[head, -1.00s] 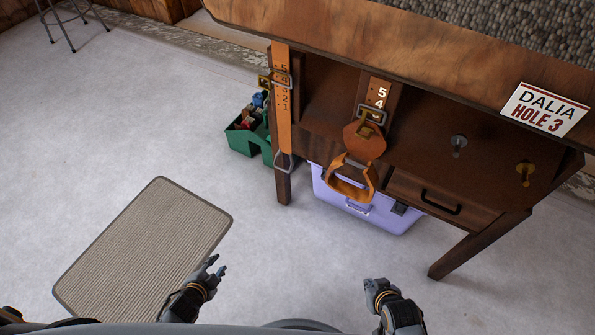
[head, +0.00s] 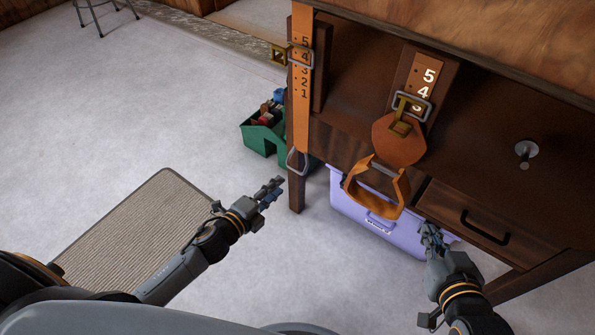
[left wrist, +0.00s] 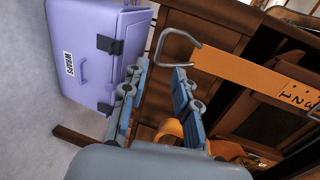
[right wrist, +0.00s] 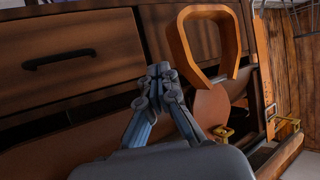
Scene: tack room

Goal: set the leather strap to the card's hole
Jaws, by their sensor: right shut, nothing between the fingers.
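An orange leather strap (head: 300,110) numbered 5 to 1 hangs at the bench's left leg, with a buckle (head: 300,55) near its 4 and a metal loop (head: 298,161) at its lower end. To its right, a second strap with white 5 and 4 (head: 424,70) carries a buckle (head: 412,104), a leather flap (head: 398,140) and an orange stirrup (head: 362,196); its lower numbers are partly hidden. The card is out of view now. My left gripper (head: 268,190) is open, left of the loop. My right gripper (head: 430,232) is shut and empty, below right of the stirrup.
A lilac box (head: 345,207) stands under the bench, and a green caddy (head: 258,138) is behind its left leg. A drawer with a black handle (head: 485,228) and a metal peg (head: 525,150) are at right. A mat (head: 130,225) lies on open floor.

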